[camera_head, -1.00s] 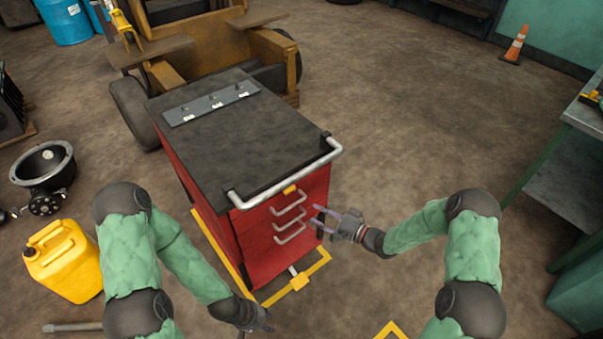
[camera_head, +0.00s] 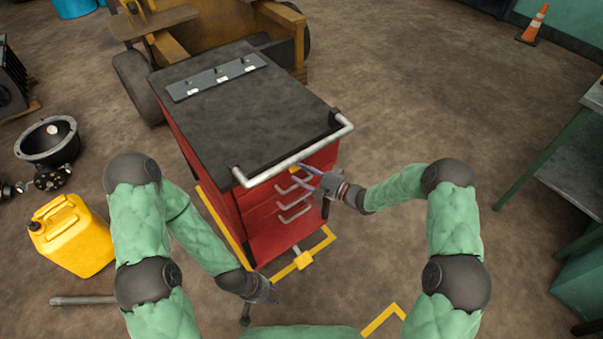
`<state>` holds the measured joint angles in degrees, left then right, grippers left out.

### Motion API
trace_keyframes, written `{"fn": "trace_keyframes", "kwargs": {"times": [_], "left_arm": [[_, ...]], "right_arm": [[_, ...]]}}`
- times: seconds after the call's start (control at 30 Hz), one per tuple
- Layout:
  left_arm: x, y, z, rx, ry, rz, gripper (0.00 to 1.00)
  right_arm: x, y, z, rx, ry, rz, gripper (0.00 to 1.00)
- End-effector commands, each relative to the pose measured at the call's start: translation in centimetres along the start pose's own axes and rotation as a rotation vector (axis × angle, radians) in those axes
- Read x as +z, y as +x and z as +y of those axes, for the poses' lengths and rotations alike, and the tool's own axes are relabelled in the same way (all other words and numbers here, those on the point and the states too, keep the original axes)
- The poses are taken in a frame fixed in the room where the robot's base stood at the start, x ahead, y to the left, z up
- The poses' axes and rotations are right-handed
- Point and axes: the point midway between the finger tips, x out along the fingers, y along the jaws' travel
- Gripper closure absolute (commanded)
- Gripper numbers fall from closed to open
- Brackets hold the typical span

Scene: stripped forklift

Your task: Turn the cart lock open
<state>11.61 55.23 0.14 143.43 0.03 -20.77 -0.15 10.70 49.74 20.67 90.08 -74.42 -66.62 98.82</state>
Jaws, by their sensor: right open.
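The red tool cart (camera_head: 241,225) has a black top and a silver bar handle (camera_head: 300,152) along its front edge. A small yellow piece (camera_head: 295,169) sits under the handle at the top of the drawer front; I cannot tell for sure that it is the lock. A yellow block (camera_head: 303,260) on a short rod sits at the cart's foot. My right gripper (camera_head: 304,177) is open, its fingers pointing at the drawer front close to the upper yellow piece; contact is unclear. My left gripper (camera_head: 268,290) hangs low, left of the yellow block; its jaws are unclear.
Drawer pulls (camera_head: 294,213) stick out below the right gripper. A yellow jerrycan (camera_head: 72,235) stands at the left. The forklift (camera_head: 225,30) is behind the cart, and a bench (camera_head: 560,145) is at the right. Open floor lies between cart and bench.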

Motion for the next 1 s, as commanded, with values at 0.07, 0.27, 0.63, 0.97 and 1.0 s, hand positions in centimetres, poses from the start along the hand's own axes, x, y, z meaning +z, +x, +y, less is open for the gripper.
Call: {"fn": "trace_keyframes", "kwargs": {"times": [0.07, 0.27, 0.63, 0.97, 1.0], "left_arm": [[-0.01, 0.13, -0.04, 0.0, 0.0, 0.0, 0.6], [-0.02, 0.13, -0.04, 0.0, 0.0, 0.0, 0.6], [-0.02, 0.12, -0.04, 0.0, 0.0, 0.0, 0.6], [-0.01, -0.12, 0.04, 0.0, 0.0, 0.0, 0.6], [0.0, -0.2, 0.07, 0.0, 0.0, 0.0, 0.6]], "right_arm": [[0.07, 0.46, 0.05, 0.0, 0.0, -0.002, 0.54], [0.05, 0.67, 0.0, 0.001, 0.001, -0.001, 0.54], [0.05, 0.63, 0.01, 0.001, 0.001, -0.001, 1.0], [0.03, 0.61, -0.11, 0.016, -0.035, 0.0, 1.0], [0.04, 0.61, -0.15, 0.022, -0.05, 0.0, 1.0]]}}
